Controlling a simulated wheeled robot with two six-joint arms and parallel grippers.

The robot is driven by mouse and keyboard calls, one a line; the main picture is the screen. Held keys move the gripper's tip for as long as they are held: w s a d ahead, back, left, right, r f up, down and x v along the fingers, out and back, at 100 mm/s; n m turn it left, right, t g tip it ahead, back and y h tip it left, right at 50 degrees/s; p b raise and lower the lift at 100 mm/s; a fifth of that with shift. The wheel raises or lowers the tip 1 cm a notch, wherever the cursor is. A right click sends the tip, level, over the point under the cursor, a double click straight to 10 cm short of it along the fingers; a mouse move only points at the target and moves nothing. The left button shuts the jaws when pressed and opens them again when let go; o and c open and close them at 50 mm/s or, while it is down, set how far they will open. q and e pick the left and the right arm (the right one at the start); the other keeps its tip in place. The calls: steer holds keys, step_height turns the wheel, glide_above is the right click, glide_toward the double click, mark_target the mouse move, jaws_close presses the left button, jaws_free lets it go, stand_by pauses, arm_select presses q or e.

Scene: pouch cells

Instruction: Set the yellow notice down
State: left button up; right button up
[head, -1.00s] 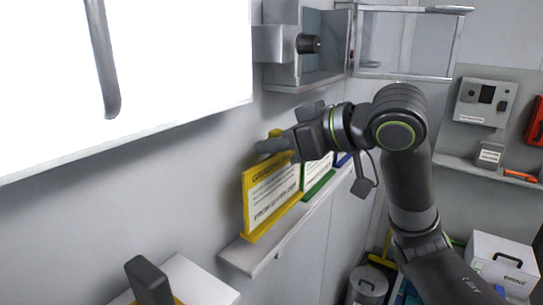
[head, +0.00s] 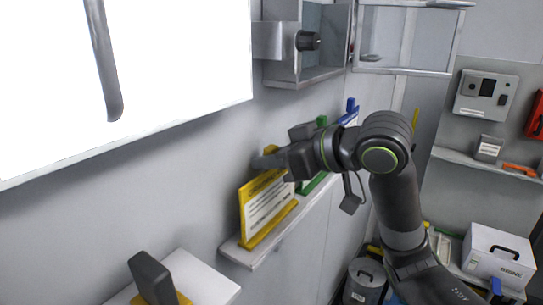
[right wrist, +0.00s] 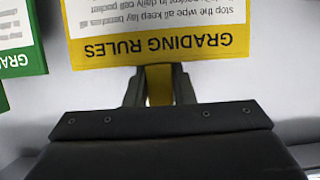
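The yellow notice (head: 266,212), headed "GRADING RULES", stands upright on the near end of the narrow wall shelf (head: 246,258). Its base looks down on the shelf, though a small gap cannot be ruled out. My right gripper (head: 268,160) is at its top. In the right wrist view the notice (right wrist: 155,45) appears upside down, and my right gripper (right wrist: 160,88) has its fingers against both sides of the yellow tab. My left gripper is out of view.
A green notice (head: 312,183) and a blue notice (head: 349,117) stand farther along the shelf; the green one (right wrist: 20,45) also shows in the right wrist view. An open wall box (head: 325,75) hangs above. A white ledge (head: 205,278) with a dark object (head: 150,275) is lower left.

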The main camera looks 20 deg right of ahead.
steer(key=o, duration=0.4)
steer(key=shift+r, duration=0.25)
steer(key=shift+b+v, duration=1.25)
steer(key=shift+v, duration=4.75)
